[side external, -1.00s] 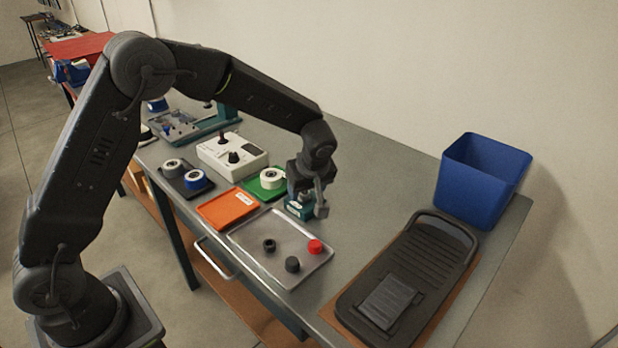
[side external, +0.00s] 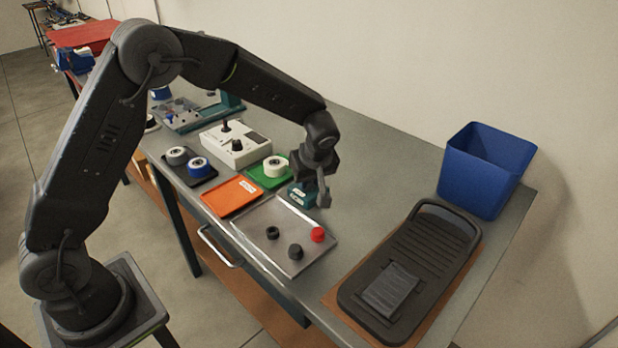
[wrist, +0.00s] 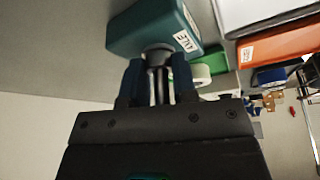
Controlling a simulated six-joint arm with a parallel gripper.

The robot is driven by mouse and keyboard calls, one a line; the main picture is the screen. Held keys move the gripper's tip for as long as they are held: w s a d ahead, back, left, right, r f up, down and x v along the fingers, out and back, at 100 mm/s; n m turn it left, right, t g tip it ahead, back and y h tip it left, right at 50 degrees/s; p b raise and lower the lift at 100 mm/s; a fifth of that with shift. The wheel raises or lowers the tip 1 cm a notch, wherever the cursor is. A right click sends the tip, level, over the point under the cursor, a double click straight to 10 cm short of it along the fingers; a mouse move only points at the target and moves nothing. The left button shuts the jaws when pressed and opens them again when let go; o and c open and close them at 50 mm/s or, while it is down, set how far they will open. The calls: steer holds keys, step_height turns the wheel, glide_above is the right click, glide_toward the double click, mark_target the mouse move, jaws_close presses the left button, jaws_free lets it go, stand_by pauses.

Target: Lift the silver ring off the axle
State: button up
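In the wrist view, a teal block (wrist: 150,25) with a white label has a round silver ring (wrist: 157,50) at its near face. Dark rod-like shapes show between my fingers, and I cannot tell clearly which part is the axle. My gripper (wrist: 158,68) has one finger on each side of the silver ring, with a gap between the fingers. Whether they press on the ring is unclear. In the side view, my gripper (side external: 305,180) is directly over the teal block (side external: 300,196), hiding the ring and axle.
A grey tray (side external: 262,249) with two dark knobs and a red one lies in front of the block. An orange tray (side external: 231,197) and green tray (side external: 257,178) lie left. A black board (side external: 420,260) and blue bin (side external: 486,170) stand right.

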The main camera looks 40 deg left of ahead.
steer(key=c, duration=0.4)
steer(key=shift+r, duration=3.4)
steer(key=shift+a, duration=0.1)
